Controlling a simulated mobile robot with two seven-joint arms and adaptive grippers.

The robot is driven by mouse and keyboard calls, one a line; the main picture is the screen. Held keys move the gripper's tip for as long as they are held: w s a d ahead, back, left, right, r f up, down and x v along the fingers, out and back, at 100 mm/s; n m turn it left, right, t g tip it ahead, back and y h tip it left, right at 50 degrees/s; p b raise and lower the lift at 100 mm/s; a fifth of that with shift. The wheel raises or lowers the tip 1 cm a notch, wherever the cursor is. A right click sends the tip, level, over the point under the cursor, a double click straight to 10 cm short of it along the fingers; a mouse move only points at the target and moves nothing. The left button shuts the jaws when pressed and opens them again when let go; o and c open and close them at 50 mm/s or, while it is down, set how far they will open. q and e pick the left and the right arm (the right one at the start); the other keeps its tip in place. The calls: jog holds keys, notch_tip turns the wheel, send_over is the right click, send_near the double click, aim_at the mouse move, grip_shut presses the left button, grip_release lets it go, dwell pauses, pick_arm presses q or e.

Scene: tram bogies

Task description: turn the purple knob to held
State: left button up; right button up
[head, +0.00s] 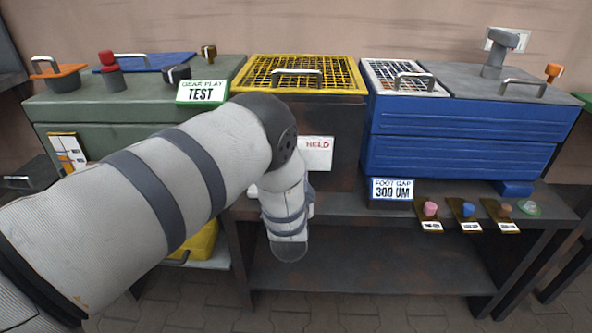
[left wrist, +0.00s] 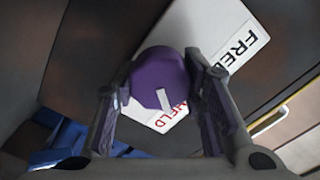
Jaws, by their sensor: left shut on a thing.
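The purple knob (left wrist: 158,74) with a white pointer mark is in the left wrist view. My left gripper (left wrist: 160,92) is shut on it, one finger on each side. The white label plate (left wrist: 205,35) behind it reads FREE at the upper right and HELD at the lower edge of the knob. The pointer mark lies low on the knob's face, its lower end beside the word HELD. In the head view the plate's HELD part (head: 316,152) shows on the dark box; my left arm hides the knob and the gripper. My right gripper is not in view.
The dark box has a yellow grid lid (head: 300,86). A green test cabinet (head: 130,110) stands left and a blue drawer unit (head: 460,142) right. Several small knobs (head: 467,210) line the bench's right front. The lower shelf (head: 370,275) is clear.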

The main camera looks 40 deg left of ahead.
pick_arm(q)
jog(key=shift+f+m, duration=0.1)
jog(key=shift+m, duration=0.2)
dwell(0.4)
jog(key=o, duration=1.2)
jog(key=v, duration=1.2)
